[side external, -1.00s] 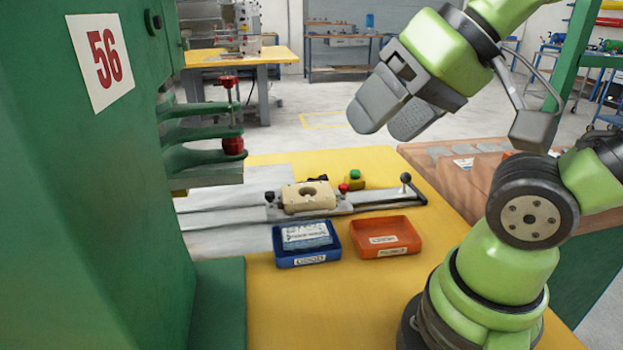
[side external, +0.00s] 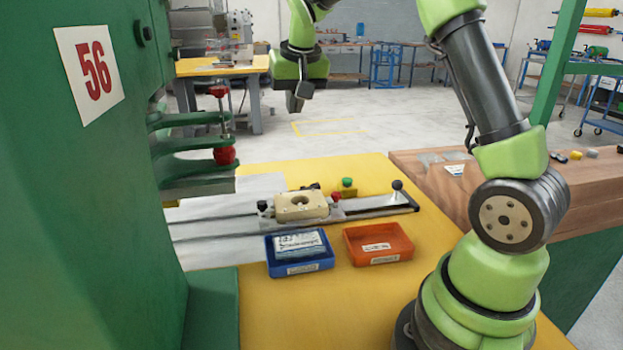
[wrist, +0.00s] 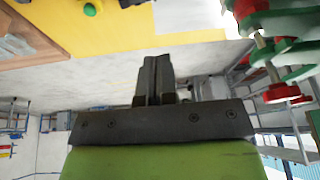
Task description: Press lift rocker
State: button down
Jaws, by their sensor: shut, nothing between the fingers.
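I cannot make out with certainty which part is the lift rocker. A small yellow box with a green button (side external: 348,185) stands at the back of the yellow table; the green button also shows at the top of the wrist view (wrist: 90,9). My gripper (side external: 295,104) is raised beyond the table's far edge, above the grey floor and apart from everything. In the wrist view my gripper (wrist: 157,60) has its two dark fingers together, with nothing between them.
A cream block (side external: 300,206) sits on a metal slide with a ball-ended lever (side external: 397,186). A blue tray (side external: 300,268) and an orange tray (side external: 378,258) lie in front. A wooden bench (side external: 430,180) is at right.

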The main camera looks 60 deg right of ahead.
jog(key=m+g, duration=0.1)
jog(key=g, duration=0.1)
send_over(312, 186)
jog(key=s+a, duration=0.1)
jog(key=a, duration=0.3)
jog(key=s+a+x, duration=0.1)
jog(key=a+x, duration=0.1)
jog(key=x, duration=0.7)
jog(key=shift+s+f+h, duration=0.15)
jog(key=shift+f+h, duration=0.2)
jog(key=shift+h, duration=0.05)
jog(key=x, duration=1.2)
jog(key=shift+s+f, duration=0.25)
jog(key=shift+f, duration=0.05)
jog(key=shift+s+d+f, duration=0.1)
jog(key=shift+f, duration=0.55)
